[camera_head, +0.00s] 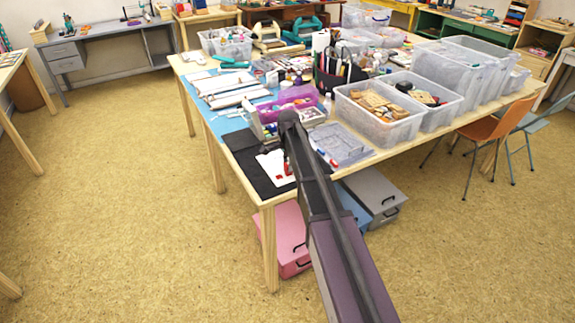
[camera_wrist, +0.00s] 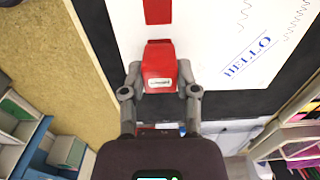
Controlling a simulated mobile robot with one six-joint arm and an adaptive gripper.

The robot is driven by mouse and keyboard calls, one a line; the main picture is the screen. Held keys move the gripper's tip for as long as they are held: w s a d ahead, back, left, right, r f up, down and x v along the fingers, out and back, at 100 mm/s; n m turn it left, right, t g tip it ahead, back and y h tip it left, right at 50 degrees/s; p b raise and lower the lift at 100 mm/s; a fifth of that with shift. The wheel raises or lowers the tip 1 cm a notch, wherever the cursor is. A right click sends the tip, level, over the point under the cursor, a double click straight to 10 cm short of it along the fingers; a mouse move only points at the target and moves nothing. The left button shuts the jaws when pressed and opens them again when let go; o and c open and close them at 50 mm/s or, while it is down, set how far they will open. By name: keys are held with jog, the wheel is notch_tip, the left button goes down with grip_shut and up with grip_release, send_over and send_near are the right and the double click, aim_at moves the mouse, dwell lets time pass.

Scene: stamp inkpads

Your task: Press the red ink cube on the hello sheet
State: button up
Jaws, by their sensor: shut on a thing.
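The red ink cube (camera_wrist: 159,55) has a white label on its near face. My gripper (camera_wrist: 159,74) is shut on it, one finger on each side. The white hello sheet (camera_wrist: 210,35) lies under and beyond the cube, with blue "HELLO" lettering and scribbled lines to the right. A flat red strip (camera_wrist: 157,11) shows on the sheet just beyond the cube. I cannot tell whether the cube touches the sheet. In the head view the sheet (camera_head: 270,164) shows left of my arm, with some red beside it; my arm hides most of the gripper.
A black mat (camera_head: 245,153) lies under the sheet near the corner of the wooden table. A clear grey tray (camera_head: 342,147) stands right of my arm, with clear bins (camera_head: 385,130) of wooden pieces beyond. Pink (camera_head: 285,240) and grey boxes (camera_head: 378,195) stand below the table.

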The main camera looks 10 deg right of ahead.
jog(key=shift+r, duration=0.2)
jog(key=shift+r+p, duration=2.6)
jog(key=shift+p, duration=0.15)
